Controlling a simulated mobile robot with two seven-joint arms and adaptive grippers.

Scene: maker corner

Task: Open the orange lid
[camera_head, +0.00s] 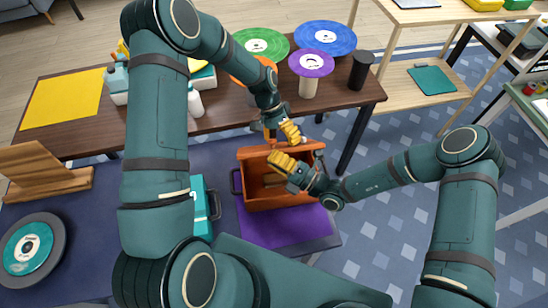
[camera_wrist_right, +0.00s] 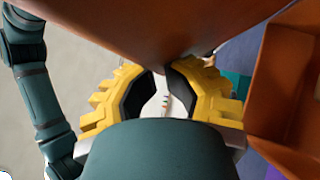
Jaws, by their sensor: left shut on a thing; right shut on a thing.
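The orange box (camera_head: 280,200) stands on the purple mat, with its inside partly in view. The orange lid (camera_head: 307,150) is raised at the box's far side; in the right wrist view it fills the top as a broad orange panel (camera_wrist_right: 150,25). My left gripper (camera_head: 285,135) is shut at the lid's upper edge, its fingertips partly hidden. My right gripper (camera_head: 283,163) is over the box opening; in the right wrist view its yellow fingers (camera_wrist_right: 165,90) close at the lid's lower corner. The exact contact of both is hard to see.
A purple mat (camera_head: 275,232) lies under the box. A teal case (camera_head: 201,208) stands close to its left. Behind is a brown table with a black cylinder (camera_head: 361,70), coloured discs (camera_head: 325,38) and a white bottle (camera_head: 195,102). A wooden stand (camera_head: 45,172) is at the left.

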